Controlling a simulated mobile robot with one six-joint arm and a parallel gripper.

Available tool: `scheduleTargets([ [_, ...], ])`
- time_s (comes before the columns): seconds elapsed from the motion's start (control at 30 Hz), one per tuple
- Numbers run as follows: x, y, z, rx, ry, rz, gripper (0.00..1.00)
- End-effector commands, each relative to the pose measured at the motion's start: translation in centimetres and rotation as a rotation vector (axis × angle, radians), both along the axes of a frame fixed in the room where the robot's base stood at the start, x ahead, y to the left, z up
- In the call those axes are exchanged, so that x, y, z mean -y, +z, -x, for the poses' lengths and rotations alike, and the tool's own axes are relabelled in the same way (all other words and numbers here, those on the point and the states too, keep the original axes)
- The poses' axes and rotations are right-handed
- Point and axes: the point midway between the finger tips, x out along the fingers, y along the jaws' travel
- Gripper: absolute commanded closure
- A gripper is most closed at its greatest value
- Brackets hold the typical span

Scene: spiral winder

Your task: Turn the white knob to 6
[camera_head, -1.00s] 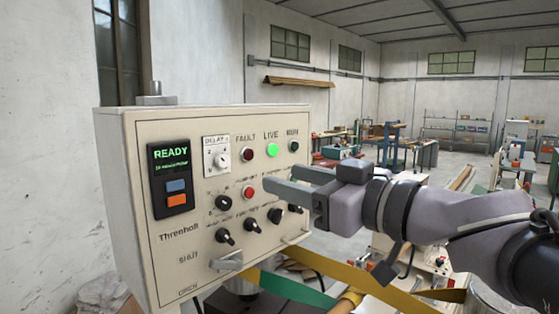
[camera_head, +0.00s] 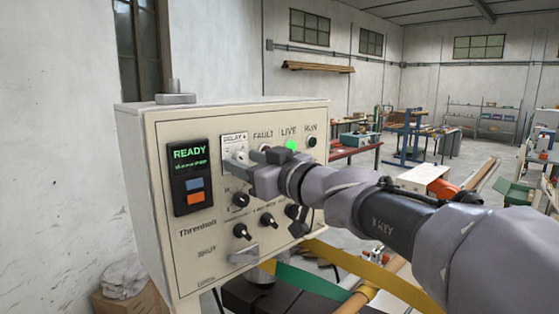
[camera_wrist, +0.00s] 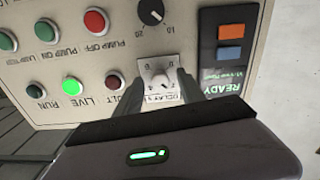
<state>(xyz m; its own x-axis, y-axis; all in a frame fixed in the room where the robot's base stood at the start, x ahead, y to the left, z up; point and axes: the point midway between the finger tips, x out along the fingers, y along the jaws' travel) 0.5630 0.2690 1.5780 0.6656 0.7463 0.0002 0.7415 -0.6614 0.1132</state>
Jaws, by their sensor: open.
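The white knob (camera_wrist: 157,77) sits on its pale delay dial plate (camera_wrist: 150,66) on the control panel. The wrist view shows the panel upside down. My gripper (camera_wrist: 160,86) is open, with one finger on either side of the knob. I cannot tell whether the fingers touch it. In the head view my gripper (camera_head: 240,170) is up against the delay plate (camera_head: 234,140) and hides most of the knob. The pointer setting is too small to read.
The cream panel (camera_head: 215,270) also carries a READY display (camera_head: 190,155), a lit green LIVE lamp (camera_head: 291,145), several black knobs and buttons, and a protruding grey handle (camera_head: 244,254) low down. A black knob (camera_wrist: 150,12) lies near the white one.

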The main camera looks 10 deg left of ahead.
Motion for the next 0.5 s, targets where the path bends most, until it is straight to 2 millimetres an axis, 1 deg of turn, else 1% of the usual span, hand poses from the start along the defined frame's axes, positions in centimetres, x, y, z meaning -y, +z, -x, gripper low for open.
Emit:
scheduleTargets([
  [0.03, 0.02, -0.01, 0.01, 0.000, 0.000, 0.000, 0.53],
  [0.17, 0.03, 0.00, 0.01, 0.000, 0.000, 0.000, 0.79],
  [0.2, 0.04, 0.00, 0.02, 0.000, 0.000, 0.000, 0.87],
  [0.27, 0.04, 0.00, 0.02, 0.000, 0.000, 0.000, 0.99],
  [0.3, 0.03, 0.00, 0.03, 0.000, 0.000, 0.000, 1.00],
  [0.5, 0.04, -0.04, 0.03, -0.004, 0.000, -0.004, 1.00],
])
